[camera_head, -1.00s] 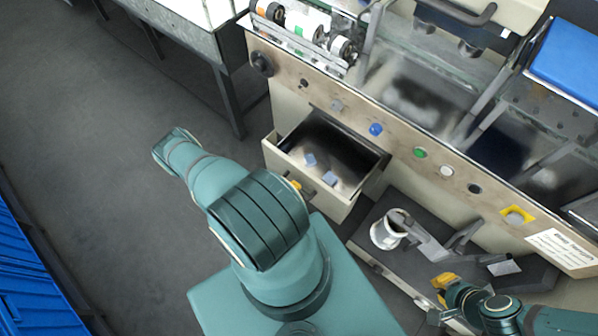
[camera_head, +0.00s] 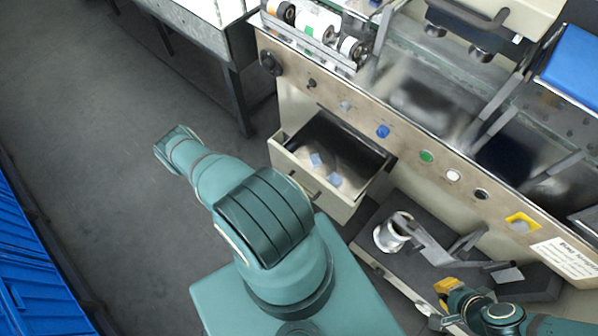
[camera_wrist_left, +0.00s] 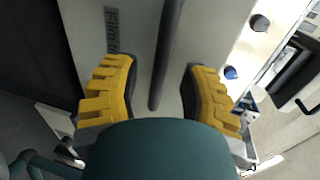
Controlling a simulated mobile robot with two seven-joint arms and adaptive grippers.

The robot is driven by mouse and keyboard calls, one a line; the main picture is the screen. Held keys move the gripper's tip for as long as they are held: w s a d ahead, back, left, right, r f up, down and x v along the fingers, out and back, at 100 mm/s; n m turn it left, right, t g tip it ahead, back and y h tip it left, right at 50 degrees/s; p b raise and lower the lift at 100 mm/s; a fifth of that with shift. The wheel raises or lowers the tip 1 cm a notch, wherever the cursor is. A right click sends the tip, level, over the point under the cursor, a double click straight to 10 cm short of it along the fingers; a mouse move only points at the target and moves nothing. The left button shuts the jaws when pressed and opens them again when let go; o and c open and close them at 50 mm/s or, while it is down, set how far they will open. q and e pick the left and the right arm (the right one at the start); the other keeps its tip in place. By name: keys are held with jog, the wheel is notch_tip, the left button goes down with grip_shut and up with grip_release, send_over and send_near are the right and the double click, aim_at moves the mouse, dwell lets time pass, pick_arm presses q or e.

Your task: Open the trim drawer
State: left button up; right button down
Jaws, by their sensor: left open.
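The drawer (camera_head: 304,177) in the machine's front is pulled out, its inside showing with small blue-grey pieces (camera_head: 333,180) in it. In the left wrist view a dark bar handle (camera_wrist_left: 163,60) stands on a pale front with a partly legible label (camera_wrist_left: 111,30). My left gripper (camera_wrist_left: 160,92) is open, its yellow fingers on either side of the handle with gaps. In the head view its fingers are hidden behind my left arm. My right gripper (camera_head: 441,294) has yellow fingers and is at the lower right, away from the drawer; its opening is unclear.
A silver roll (camera_head: 391,236) on a dark shelf stands right of the drawer. Coloured buttons, including a blue one (camera_head: 383,131), line the panel above. A table (camera_head: 226,40) is at upper left; blue crates (camera_head: 40,285) at lower left. The grey floor between is clear.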

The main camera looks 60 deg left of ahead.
pick_arm(q)
jog(key=v, duration=1)
jog(key=shift+w, duration=0.1)
